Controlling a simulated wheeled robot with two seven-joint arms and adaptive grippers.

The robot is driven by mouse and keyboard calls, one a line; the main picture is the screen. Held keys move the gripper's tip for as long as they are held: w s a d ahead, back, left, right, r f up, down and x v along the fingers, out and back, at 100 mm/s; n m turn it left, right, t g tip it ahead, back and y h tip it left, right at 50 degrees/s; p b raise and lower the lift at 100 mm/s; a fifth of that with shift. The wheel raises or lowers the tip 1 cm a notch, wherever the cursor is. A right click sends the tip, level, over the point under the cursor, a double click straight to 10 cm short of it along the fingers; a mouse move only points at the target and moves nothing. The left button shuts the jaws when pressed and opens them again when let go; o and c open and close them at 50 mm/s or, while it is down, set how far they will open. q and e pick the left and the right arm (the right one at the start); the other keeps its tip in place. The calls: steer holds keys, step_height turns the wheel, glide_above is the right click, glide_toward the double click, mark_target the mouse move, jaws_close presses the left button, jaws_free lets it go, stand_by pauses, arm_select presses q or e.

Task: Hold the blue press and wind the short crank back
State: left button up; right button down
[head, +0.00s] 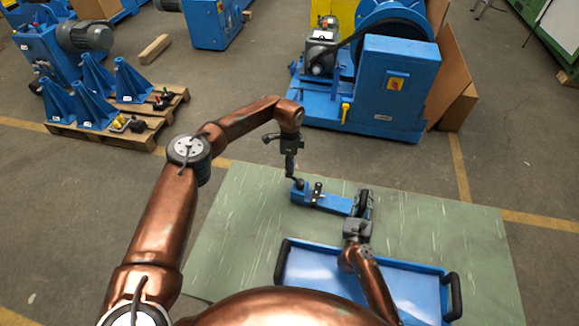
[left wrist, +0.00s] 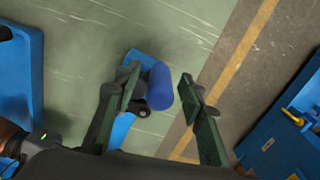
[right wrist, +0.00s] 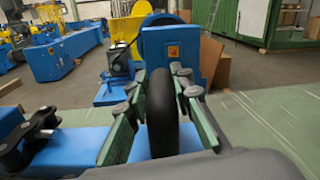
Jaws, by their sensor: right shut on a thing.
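A blue press-like device (head: 325,200) lies on the green mat. In the left wrist view, a dark blue cylinder (left wrist: 159,86) stands up from its blue body. My left gripper (head: 293,181) is over the device's left end; its fingers (left wrist: 163,95) are apart, with the cylinder between them in that view, nearer the left finger. I cannot tell whether they touch. My right gripper (head: 360,215) is at the right end, shut on a black, rounded upright part (right wrist: 161,105), which may be the short crank. Black links (right wrist: 28,140) with pins sit on the blue body.
A blue tray (head: 330,268) with black handles lies in front of the device, under my right arm. The green mat (head: 440,225) is clear to the right. A large blue machine (head: 385,85) stands behind. A pallet (head: 150,125) with blue stands is at the back left.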

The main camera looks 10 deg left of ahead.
arm_select(q)
step_height(320, 180, up, 12)
steer(key=shift+f, duration=0.1)
arm_select(e)
steer(key=shift+f, duration=0.1)
stand_by(0.4)
steer(key=c, duration=1.6)
jaws_free()
